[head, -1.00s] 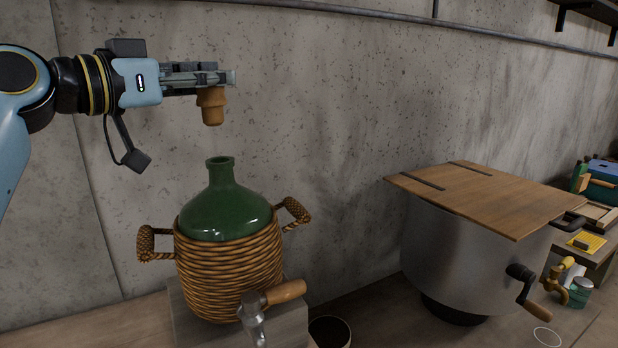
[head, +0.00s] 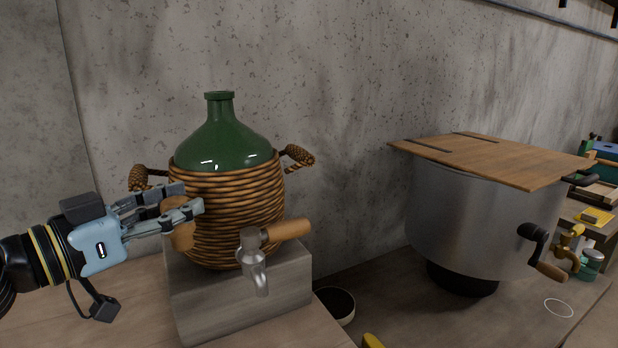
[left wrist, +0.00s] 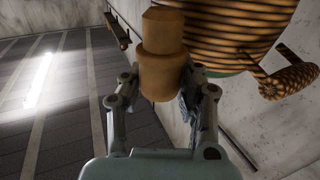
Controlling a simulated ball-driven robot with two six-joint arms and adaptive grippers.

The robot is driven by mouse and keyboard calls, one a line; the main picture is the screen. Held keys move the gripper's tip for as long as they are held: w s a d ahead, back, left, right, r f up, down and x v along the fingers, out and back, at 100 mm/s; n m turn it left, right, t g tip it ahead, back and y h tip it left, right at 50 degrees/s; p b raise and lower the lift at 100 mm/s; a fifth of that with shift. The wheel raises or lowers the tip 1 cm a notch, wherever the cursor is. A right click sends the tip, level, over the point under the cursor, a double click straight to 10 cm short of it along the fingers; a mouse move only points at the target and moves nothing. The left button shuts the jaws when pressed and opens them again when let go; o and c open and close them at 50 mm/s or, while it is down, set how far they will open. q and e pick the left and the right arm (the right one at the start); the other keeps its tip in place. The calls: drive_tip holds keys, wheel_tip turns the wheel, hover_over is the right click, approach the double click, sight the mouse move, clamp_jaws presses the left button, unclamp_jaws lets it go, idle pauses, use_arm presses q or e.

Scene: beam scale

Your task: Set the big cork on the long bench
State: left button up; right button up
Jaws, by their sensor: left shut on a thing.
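The big cork (head: 181,234) is a light brown stepped plug. My left gripper (head: 188,205) is shut on it, in front of the left side of the wicker basket. In the left wrist view the cork (left wrist: 160,65) stands between the two fingers (left wrist: 158,90), its narrow end pointing away from the palm. The green demijohn (head: 225,140) sits in the basket (head: 240,195), its mouth open at the top. The long bench (head: 110,295) is the wooden top below; the cork is held above it. My right gripper is not in view.
A grey block (head: 240,295) carries the basket, and a metal tap with a wooden handle (head: 287,230) juts from its front. A large steel pot (head: 475,220) with a wooden board (head: 490,158) stands right. A dark round opening (head: 338,303) lies between. The bench left of the block looks clear.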

use_arm(q)
drive_tip(key=s+a+f+y+b, duration=0.1)
drive_tip(key=s+f+b, duration=0.25)
drive_tip(key=f, duration=0.25)
drive_tip(key=s+a+f+b, duration=0.1)
drive_tip(key=s+f+b, duration=0.25)
drive_tip(key=f, duration=0.25)
drive_tip(key=shift+n+t+y, duration=0.6)
drive_tip(key=shift+n+t, duration=0.2)
drive_tip(key=shift+a+r+b, duration=0.1)
drive_tip(key=shift+a+r, duration=0.1)
drive_tip(key=shift+r, duration=0.6)
drive_tip(key=shift+a+r+b, duration=0.1)
drive_tip(key=shift+a+r, duration=0.1)
drive_tip(key=shift+r, duration=0.55)
drive_tip(key=shift+a+r+b, duration=0.1)
drive_tip(key=shift+a+r, duration=0.1)
drive_tip(key=shift+r, duration=0.6)
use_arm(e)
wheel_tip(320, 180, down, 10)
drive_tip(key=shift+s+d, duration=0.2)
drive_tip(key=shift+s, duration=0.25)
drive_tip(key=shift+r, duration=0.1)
